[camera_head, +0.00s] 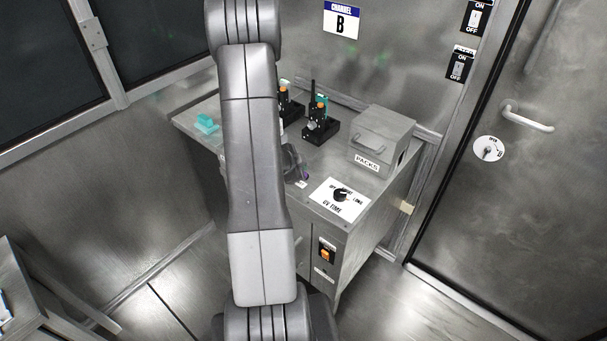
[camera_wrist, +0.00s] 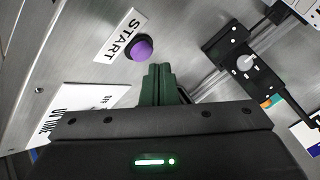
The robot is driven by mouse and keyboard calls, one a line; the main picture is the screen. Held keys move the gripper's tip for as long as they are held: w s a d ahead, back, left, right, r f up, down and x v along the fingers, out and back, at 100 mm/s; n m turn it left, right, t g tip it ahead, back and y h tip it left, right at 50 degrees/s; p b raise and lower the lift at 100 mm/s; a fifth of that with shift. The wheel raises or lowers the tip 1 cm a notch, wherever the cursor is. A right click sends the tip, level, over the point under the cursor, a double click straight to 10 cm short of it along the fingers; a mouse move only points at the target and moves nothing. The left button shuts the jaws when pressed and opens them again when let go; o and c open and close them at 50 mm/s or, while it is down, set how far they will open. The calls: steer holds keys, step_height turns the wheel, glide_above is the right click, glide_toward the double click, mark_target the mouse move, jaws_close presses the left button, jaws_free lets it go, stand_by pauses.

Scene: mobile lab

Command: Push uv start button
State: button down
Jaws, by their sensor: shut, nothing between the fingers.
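The purple round start button (camera_wrist: 139,48) shows in the wrist view on a metal surface, beside a white START label (camera_wrist: 121,35). My gripper (camera_wrist: 159,70) is shut and empty, its dark green fingers together. In the picture, its tips lie just below and right of the button. They look apart from it, though the gap in depth is hard to tell. In the head view my arm hides most of the gripper and the area around the button.
The UV time dial plate (camera_head: 340,199) is on the cabinet's front corner, close to my gripper. A packs box (camera_head: 382,143) and two black radios with holders (camera_head: 319,122) stand behind. A teal item (camera_head: 206,123) lies at left. An orange switch (camera_head: 326,254) is on the cabinet front.

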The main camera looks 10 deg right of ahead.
steer(key=shift+f, duration=0.1)
stand_by(0.3)
steer(key=shift+f, duration=0.3)
steer(key=shift+f+b, duration=0.5)
steer(key=shift+b, duration=0.05)
stand_by(0.6)
stand_by(0.3)
steer(key=shift+r+p, duration=0.95)
steer(key=shift+p, duration=0.1)
step_height(320, 180, up, 5)
steer(key=p, duration=0.5)
steer(key=shift+f, duration=0.2)
